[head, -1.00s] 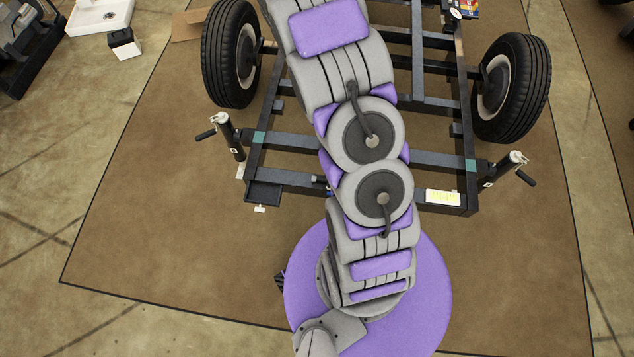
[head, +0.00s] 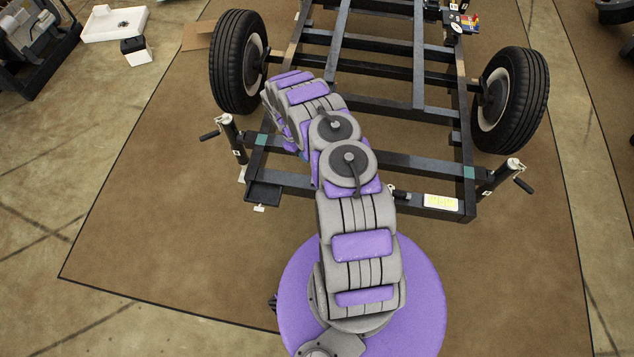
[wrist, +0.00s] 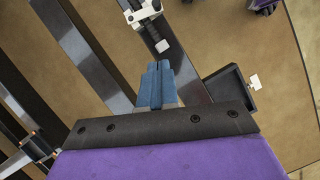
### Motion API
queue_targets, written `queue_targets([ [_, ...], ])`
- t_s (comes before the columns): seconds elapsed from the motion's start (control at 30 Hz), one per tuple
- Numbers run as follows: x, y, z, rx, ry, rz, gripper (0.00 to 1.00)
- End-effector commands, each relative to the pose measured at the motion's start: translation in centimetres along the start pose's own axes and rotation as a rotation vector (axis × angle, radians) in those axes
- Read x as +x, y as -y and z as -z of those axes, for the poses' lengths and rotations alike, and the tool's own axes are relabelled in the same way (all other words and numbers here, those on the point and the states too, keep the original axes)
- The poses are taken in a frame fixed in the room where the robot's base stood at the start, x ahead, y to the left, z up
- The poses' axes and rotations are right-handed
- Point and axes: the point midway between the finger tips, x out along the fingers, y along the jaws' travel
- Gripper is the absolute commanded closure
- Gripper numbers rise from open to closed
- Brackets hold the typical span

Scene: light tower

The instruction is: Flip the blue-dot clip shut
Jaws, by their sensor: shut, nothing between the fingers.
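My gripper (wrist: 156,85) shows in the wrist view as two blue fingers pressed together, with nothing between them. They point up the picture, over the dark frame bar. Ahead of the tips is a silver-and-black fitting (wrist: 143,12) with a dark stub, apart from the fingers. It may be the clip, but I cannot make out a blue dot. In the head view a small dark fitting (head: 400,192) sits on the front crossbar beside my arm. My fingers are hidden there behind my arm links.
The dark trailer frame (head: 418,160) has wheels on both sides and crank jacks at its front corners (head: 232,138). A black tray (wrist: 232,93) with a white tag lies right of my fingers. A yellow-white label (head: 440,201) is on the front crossbar. Brown mat surrounds the frame.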

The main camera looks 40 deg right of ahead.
Motion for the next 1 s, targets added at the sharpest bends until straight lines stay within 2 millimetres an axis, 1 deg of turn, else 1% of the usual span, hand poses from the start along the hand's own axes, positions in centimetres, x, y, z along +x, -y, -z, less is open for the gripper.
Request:
queue_targets([
  [0.27, 2.5, 0.1, 0.3, -0.004, -0.003, 0.006, 1.00],
  [0.6, 8.7, 0.2, 0.2, -0.003, 0.000, 0.008, 1.00],
  [0.77, 11.3, 0.3, 0.3, -0.005, 0.000, 0.007, 1.00],
  [1.0, 11.7, 0.1, -1.8, -0.002, 0.000, 0.004, 1.00],
])
